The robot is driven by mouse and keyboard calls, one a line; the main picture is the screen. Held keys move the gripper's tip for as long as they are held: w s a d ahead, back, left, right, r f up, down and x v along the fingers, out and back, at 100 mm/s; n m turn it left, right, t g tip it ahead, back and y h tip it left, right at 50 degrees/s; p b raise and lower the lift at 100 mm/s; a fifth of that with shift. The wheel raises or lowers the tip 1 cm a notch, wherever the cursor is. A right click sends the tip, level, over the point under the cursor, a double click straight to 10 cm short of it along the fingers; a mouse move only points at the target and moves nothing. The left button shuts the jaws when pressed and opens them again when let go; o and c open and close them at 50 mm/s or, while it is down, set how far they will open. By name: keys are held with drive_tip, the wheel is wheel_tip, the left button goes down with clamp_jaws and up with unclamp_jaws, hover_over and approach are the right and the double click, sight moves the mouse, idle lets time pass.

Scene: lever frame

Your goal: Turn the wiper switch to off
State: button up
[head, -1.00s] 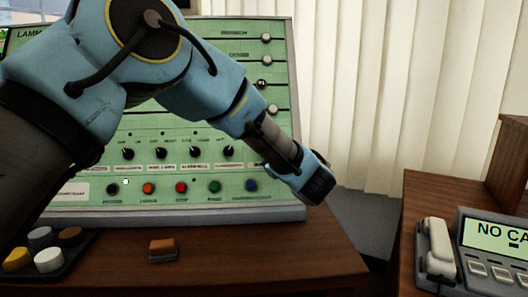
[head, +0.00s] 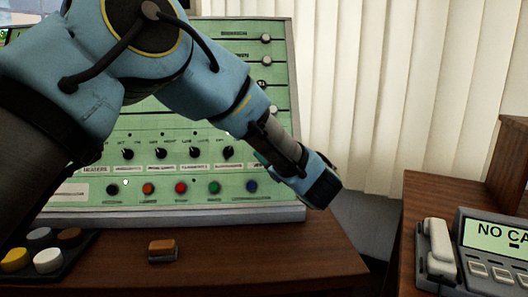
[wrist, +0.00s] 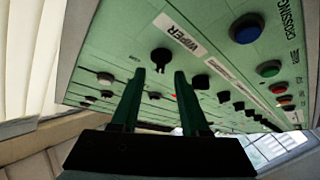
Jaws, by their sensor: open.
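The wiper switch (wrist: 161,57) is a black rotary knob with a pointer, next to a white WIPER label (wrist: 180,36) on the green panel (wrist: 130,28). In the wrist view its pointer aims roughly toward the bottom of the picture, between my fingers. My gripper (wrist: 160,72) is open, with one finger on each side of the line to the knob and the tips close to it; I cannot tell whether they touch. In the head view my gripper's body (head: 318,188) is at the panel's right edge, its fingertips and the wiper switch hidden by my arm.
Other black knobs (head: 192,153) and coloured buttons (head: 181,188) line the panel, with sliders (head: 266,37) above. An orange-topped block (head: 162,250) and a tray of round caps (head: 43,252) lie on the desk. A phone (head: 437,250) sits at right.

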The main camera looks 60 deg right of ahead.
drive_tip(key=b+v, duration=0.1)
drive_tip(key=v, duration=0.8)
idle(0.3)
